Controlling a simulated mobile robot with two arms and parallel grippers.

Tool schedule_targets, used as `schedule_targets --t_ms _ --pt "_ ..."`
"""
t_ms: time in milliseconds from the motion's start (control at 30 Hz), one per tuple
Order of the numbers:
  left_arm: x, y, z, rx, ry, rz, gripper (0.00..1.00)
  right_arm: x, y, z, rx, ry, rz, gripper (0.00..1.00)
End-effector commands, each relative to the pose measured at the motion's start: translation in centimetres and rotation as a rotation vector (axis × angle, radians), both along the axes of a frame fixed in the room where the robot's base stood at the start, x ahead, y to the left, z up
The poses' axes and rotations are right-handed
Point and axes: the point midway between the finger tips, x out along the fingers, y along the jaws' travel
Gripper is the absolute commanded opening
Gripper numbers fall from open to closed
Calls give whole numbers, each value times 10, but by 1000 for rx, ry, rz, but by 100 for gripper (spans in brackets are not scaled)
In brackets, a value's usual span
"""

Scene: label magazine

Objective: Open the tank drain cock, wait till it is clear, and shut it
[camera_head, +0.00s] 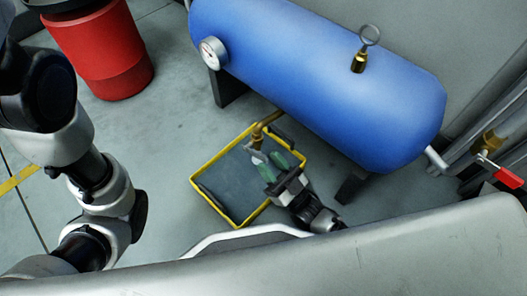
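The blue tank (320,75) lies across the upper middle on dark feet. Its brass drain cock (257,136) hangs from a pipe at the underside, above a yellow-rimmed tray (216,156). My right gripper (268,158) is just below the cock, its two green-padded fingers apart with a gap between them. The fingertips are close to the cock's handle; I cannot tell whether they touch it. No water flow can be made out. My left arm is at the left, but its gripper is not in view.
A round gauge (212,52) is on the tank's left end and a brass ring-topped valve (359,62) is on top. A red bin (100,50) stands at upper left. A red-handled valve (502,171) is on pipes at right. Grey floor lies clear left of the tray.

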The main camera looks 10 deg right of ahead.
Motion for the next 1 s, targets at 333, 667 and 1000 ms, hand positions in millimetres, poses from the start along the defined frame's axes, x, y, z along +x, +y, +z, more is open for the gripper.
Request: schedule_targets --t_ms 333,667,1000 --pt "0 0 40 0 0 0 0 -63 -46 4 -1 3 1 35" --pt "0 0 46 -1 -1 1 0 -82 -60 1 0 0 1 35" --pt "0 0 46 0 -2 0 0 -82 -59 1 0 0 1 14"
